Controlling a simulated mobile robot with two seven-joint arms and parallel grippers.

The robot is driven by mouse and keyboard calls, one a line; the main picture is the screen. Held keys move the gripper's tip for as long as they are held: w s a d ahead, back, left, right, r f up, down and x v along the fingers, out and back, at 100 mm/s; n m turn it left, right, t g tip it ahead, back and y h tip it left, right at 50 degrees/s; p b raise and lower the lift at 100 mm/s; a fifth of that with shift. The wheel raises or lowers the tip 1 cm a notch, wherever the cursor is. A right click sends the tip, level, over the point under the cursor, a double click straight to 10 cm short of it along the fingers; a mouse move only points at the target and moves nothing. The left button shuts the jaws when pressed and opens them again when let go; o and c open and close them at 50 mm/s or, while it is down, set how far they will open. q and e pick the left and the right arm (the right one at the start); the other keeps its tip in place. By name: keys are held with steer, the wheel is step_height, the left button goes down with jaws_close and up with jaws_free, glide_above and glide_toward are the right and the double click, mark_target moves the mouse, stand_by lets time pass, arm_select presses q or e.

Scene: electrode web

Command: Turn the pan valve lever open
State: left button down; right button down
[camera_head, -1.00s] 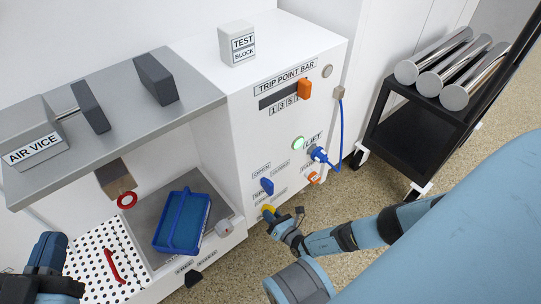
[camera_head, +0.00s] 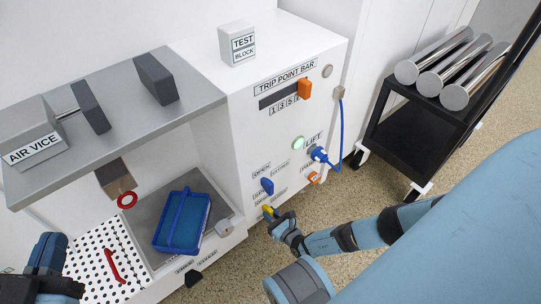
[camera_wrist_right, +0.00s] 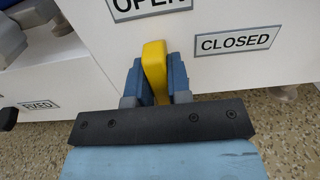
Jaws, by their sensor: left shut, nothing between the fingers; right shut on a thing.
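The yellow lever (camera_head: 267,210) is low on the front of the white cabinet. In the right wrist view the lever (camera_wrist_right: 154,62) stands between the two blue-grey fingers of my right gripper (camera_wrist_right: 155,85), which is shut on it. An OPEN label (camera_wrist_right: 150,6) is above the lever and a CLOSED label (camera_wrist_right: 235,42) is to its right. In the head view my right gripper (camera_head: 273,214) partly hides the lever. My left gripper (camera_head: 45,270) is at the lower left, shut and empty, away from the cabinet panel.
A blue knob (camera_head: 267,186) is just above the lever. An orange knob (camera_head: 313,177) and a blue plug (camera_head: 318,154) with a cable are to the upper right. A blue tray (camera_head: 181,222) stands left. A black cart (camera_head: 402,140) holds metal cylinders. Speckled floor is clear near the arm.

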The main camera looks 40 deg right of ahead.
arm_select(q)
steer(key=shift+d+r, duration=0.1)
arm_select(e)
steer(key=c, duration=1.1)
jaws_free()
steer(key=shift+o, duration=0.2)
steer(key=shift+s, duration=0.25)
arm_select(q)
steer(key=n+p, duration=0.1)
steer(key=s+d+n+g+p, duration=0.1)
steer(key=p, duration=0.1)
steer(key=shift+s+f+y, duration=0.2)
steer(key=shift+f+y, duration=0.1)
steer(key=shift+f, duration=0.05)
arm_select(e)
steer(key=s+d, duration=0.1)
steer(key=s, duration=1.2)
steer(key=shift+s, duration=0.15)
arm_select(q)
steer(key=shift+a, duration=0.1)
arm_select(e)
steer(key=shift+s, duration=0.1)
